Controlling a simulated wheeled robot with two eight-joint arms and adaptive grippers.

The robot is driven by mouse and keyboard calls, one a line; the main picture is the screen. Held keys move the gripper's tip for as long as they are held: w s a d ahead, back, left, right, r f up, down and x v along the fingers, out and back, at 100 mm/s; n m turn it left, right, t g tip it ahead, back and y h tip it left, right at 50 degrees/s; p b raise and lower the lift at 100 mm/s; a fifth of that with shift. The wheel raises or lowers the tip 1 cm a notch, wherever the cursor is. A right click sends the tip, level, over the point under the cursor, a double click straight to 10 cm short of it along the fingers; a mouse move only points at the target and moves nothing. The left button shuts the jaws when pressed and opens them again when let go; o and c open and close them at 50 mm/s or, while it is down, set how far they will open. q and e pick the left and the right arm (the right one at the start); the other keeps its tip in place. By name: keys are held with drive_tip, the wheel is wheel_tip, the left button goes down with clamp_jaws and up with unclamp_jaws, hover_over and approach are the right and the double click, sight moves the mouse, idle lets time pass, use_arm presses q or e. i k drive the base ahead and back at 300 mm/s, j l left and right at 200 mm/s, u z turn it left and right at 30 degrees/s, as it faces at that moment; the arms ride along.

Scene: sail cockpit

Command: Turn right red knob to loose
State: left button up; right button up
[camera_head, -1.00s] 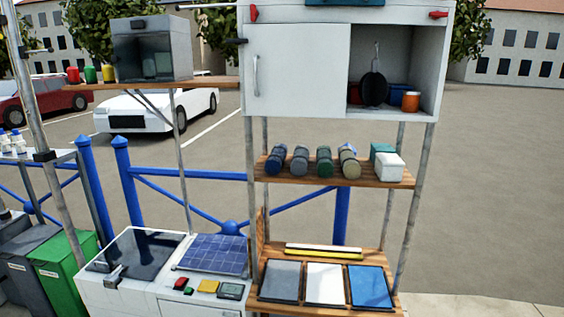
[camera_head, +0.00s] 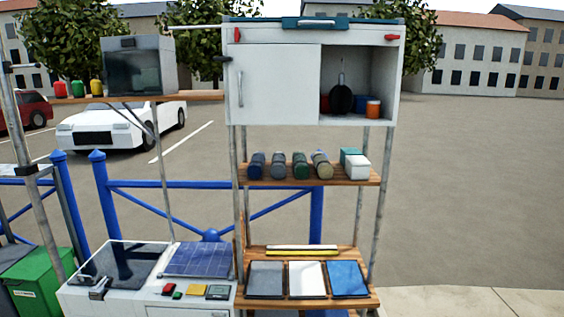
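The right red knob (camera_head: 392,37) is a small red handle at the upper right of the white cabinet's front. It lies nearly level, with its end pointing left. A second red knob (camera_head: 237,35) is at the upper left of the same cabinet (camera_head: 280,85) and points more up and down. Neither of my grippers shows in the head view, so nothing of mine touches the knobs.
A teal case (camera_head: 314,23) lies on the cabinet top. The cabinet's right side is open, with a dark pan (camera_head: 341,98) and an orange cup (camera_head: 373,109) inside. Below are wooden shelves (camera_head: 300,177) with rolls. Open pavement (camera_head: 480,200) lies to the right.

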sight(389, 37)
drive_tip(key=l+u, duration=0.5)
drive_tip(key=l, duration=1.2)
drive_tip(key=k, duration=0.05)
